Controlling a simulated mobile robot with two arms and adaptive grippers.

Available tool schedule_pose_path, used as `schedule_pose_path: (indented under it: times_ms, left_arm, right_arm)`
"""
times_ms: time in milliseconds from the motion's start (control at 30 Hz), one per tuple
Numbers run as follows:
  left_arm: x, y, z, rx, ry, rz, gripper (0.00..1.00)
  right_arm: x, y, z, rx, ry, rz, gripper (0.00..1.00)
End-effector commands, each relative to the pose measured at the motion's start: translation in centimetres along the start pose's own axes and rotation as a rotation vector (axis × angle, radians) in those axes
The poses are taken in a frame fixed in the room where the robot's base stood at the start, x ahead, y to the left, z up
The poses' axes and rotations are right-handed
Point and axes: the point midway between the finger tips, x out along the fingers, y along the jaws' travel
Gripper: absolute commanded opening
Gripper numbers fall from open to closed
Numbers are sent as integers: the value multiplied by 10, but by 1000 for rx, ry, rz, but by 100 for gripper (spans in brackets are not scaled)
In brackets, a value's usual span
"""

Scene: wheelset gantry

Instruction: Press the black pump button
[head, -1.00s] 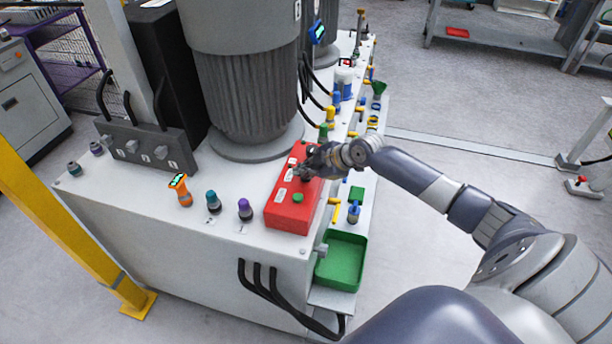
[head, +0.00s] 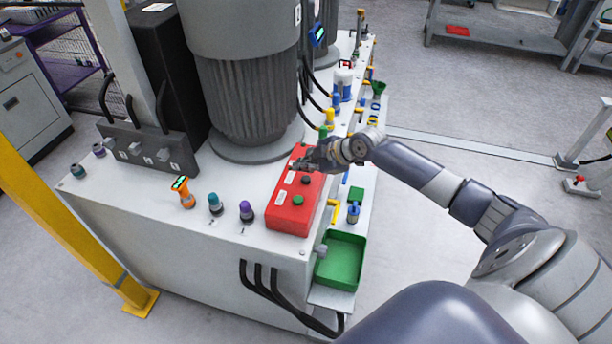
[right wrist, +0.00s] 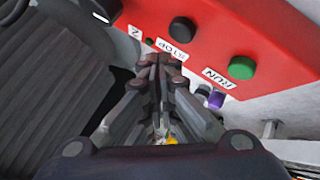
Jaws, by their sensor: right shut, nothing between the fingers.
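The red control box (head: 276,217) sits on the corner of the white cabinet. Its black button (head: 305,180) shows uncovered in the head view, beside a green button (head: 298,200). In the right wrist view the black button (right wrist: 182,30) is by a STOP label and the green button (right wrist: 241,68) by a RUN label. My right gripper (head: 299,166) is shut and empty over the far part of the box. In the right wrist view its fingertips (right wrist: 160,62) appear just below the black button, apart from it. My left gripper is not in view.
A large grey ribbed motor (head: 245,100) stands behind the box. Orange (head: 183,192), teal (head: 215,203) and purple (head: 246,211) knobs stand to its left. A green tray (head: 341,262) and yellow fittings lie along the cabinet's right side. Open floor lies to the right.

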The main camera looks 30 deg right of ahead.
Motion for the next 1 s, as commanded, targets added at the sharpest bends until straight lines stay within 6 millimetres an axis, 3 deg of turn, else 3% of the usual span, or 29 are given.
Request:
schedule_pose_path:
  times_ms: [300,1000]
  left_arm:
    - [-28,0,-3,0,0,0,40]
    - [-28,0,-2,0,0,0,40]
  right_arm:
    - [-25,18,-18,0,-1,0,0]
    - [-25,18,-18,1,0,0,0]
